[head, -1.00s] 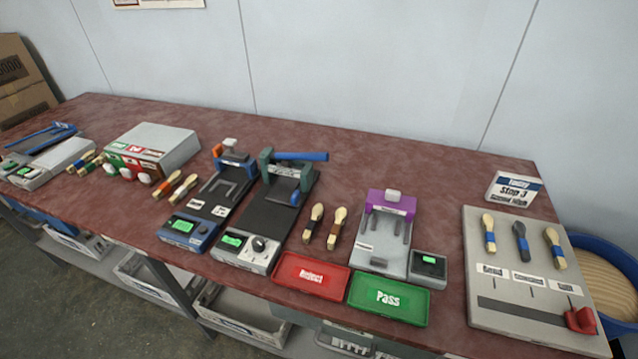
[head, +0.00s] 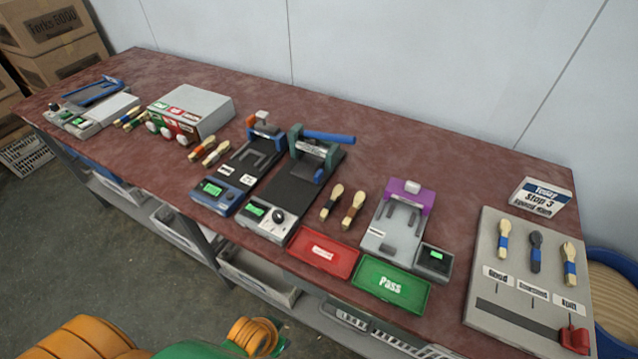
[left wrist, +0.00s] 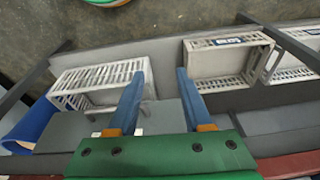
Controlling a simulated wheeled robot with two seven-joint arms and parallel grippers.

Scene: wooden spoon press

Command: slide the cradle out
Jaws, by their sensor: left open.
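The teal press (head: 312,150) with a blue lever stands mid-table in the head view, with a black bed and a dial box in front. Left of it is a press (head: 264,137) with a blue-and-orange top and a grey forked piece (head: 258,154) on its bed. Right of it is a purple-topped fixture (head: 404,192) on a grey base. I cannot tell which part is the cradle. My left gripper (left wrist: 160,75) is open and empty in the left wrist view, its blue fingers apart over the under-table shelf area. My right gripper is not in view.
A red Reject tray (head: 322,252) and a green Pass tray (head: 390,286) lie at the table's front edge. Spoons lie in pairs between stations. A grey board (head: 500,225) with several spoons is at right. White crates (left wrist: 100,84) sit below the table.

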